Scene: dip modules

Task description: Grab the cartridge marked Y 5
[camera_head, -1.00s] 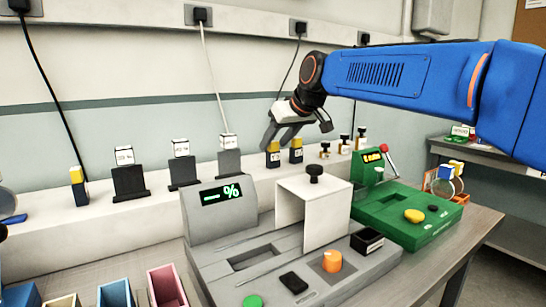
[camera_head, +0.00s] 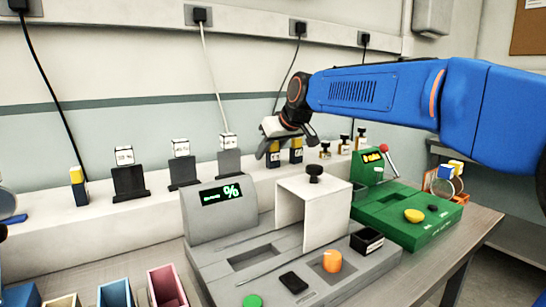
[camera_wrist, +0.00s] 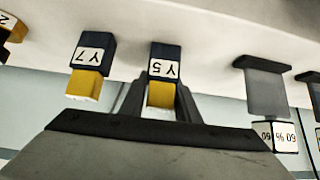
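The cartridge marked Y 5 (camera_wrist: 164,64) is a dark blue block with a white label and a yellow end. In the wrist view it appears upside down, between the two fingers of my gripper (camera_wrist: 160,102), which is open; the fingers flank its yellow end. Whether they touch it I cannot tell. In the head view the Y 5 cartridge (camera_head: 273,159) stands on the white ledge, with my gripper (camera_head: 284,146) just above it. A similar cartridge marked Y 7 (camera_wrist: 90,62) stands beside it; it also shows in the head view (camera_head: 296,155).
A grey holder with a labelled white block (camera_head: 228,160) stands left of the cartridges. Small brown-and-black pieces (camera_head: 344,147) stand to the right. A grey machine (camera_head: 218,214) and a green machine (camera_head: 400,212) are in front, on the table. Open bins (camera_head: 166,288) sit at lower left.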

